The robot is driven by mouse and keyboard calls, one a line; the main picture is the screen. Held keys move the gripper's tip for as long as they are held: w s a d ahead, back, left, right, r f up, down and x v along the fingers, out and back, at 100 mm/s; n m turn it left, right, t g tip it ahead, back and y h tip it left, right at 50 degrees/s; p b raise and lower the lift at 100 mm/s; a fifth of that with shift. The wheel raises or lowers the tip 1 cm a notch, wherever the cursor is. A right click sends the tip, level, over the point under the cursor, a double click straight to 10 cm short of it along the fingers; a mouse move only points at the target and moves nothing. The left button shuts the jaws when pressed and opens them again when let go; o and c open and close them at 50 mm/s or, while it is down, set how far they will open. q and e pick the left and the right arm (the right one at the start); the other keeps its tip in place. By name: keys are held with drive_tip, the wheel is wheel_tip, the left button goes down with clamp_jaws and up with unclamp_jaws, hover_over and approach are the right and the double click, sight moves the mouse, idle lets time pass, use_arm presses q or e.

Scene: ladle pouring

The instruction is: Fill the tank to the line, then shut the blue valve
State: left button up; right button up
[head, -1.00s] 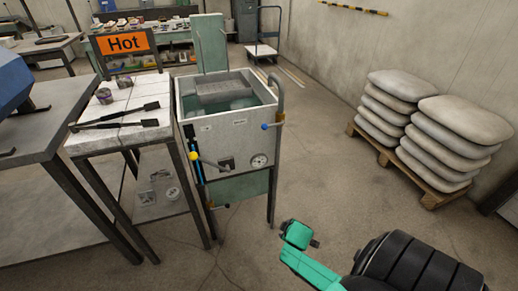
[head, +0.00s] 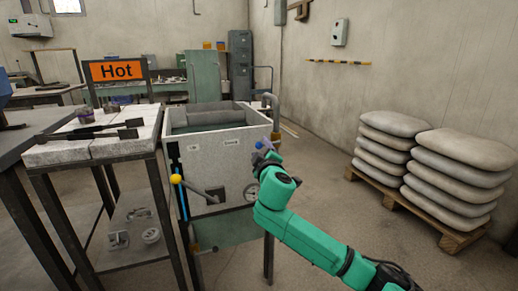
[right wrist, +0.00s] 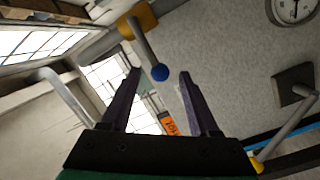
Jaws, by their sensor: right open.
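The grey tank (head: 222,150) stands in the middle of the head view, its open top holding greenish water below the rim. A blue level strip (head: 186,215) runs down its front left edge. The blue valve is a blue ball (right wrist: 160,73) on a grey lever from a yellow body (right wrist: 140,20) in the right wrist view. My right gripper (right wrist: 158,76) is open, its dark purple fingers either side of the ball in that picture; contact cannot be told. In the head view the right gripper (head: 266,146) is at the tank's front right corner. My left gripper is out of view.
A yellow-knobbed lever (head: 177,178) and a gauge (head: 251,192) are on the tank's front. A stone-topped table (head: 95,150) with black tongs and a "Hot" sign (head: 118,70) stand left. Stacked sacks (head: 455,165) on a pallet stand right, with free floor between.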

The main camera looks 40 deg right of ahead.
sight(260, 148)
drive_tip(key=x, duration=0.3)
drive_tip(key=shift+w+d, duration=0.15)
clamp_jaws()
drive_tip(key=shift+f, duration=0.1)
idle(1.1)
